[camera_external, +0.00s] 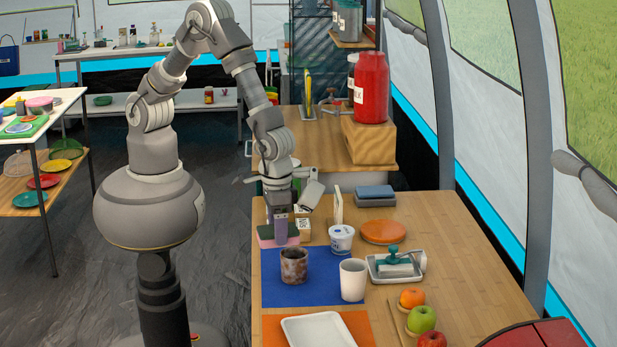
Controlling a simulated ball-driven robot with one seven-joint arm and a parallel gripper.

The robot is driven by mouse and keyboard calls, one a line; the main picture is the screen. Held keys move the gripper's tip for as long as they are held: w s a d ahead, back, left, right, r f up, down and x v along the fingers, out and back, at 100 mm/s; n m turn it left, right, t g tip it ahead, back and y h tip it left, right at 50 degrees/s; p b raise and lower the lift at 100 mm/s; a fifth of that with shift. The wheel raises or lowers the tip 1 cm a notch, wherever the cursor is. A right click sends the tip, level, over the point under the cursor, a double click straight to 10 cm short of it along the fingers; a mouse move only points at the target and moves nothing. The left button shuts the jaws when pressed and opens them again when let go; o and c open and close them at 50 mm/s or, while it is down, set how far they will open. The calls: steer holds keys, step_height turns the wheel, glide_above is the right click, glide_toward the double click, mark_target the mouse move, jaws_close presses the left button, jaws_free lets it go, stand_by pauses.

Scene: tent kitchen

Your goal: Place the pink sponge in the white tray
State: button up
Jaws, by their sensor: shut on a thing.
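The pink sponge (265,236) is at the back left of the wooden table, just behind the blue mat. My gripper (279,238) points straight down and is shut on the sponge, hiding its middle. The sponge is at or just above the tabletop; I cannot tell if it touches. The white tray (318,332) lies on an orange mat at the front of the table, cut off by the picture's lower edge. The part of it in view is empty.
On the blue mat (275,294) between sponge and tray stand a brown mottled cup (294,266) and a white cup (353,280). A yogurt tub (341,239) is right of the sponge. A metal tray (376,275) holds a green-handled tool. Fruit (421,319) lies right of the white tray.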

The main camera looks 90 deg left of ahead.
steer(key=s+d+m, duration=0.2)
steer(key=s+d, duration=0.1)
steer(key=s, duration=0.3)
steer(key=b, duration=0.4)
glide_toward(304, 325)
steer(key=shift+s+a+f, duration=0.15)
steer(key=shift+s+a, duration=0.2)
steer(key=shift+s, duration=0.1)
steer(key=shift+w+d, duration=0.4)
steer(key=shift+f+b, duration=0.9)
steer(key=shift+f, duration=0.75)
steer(key=shift+f+b, duration=0.45)
steer(key=shift+f, duration=0.2)
steer(key=o, duration=1)
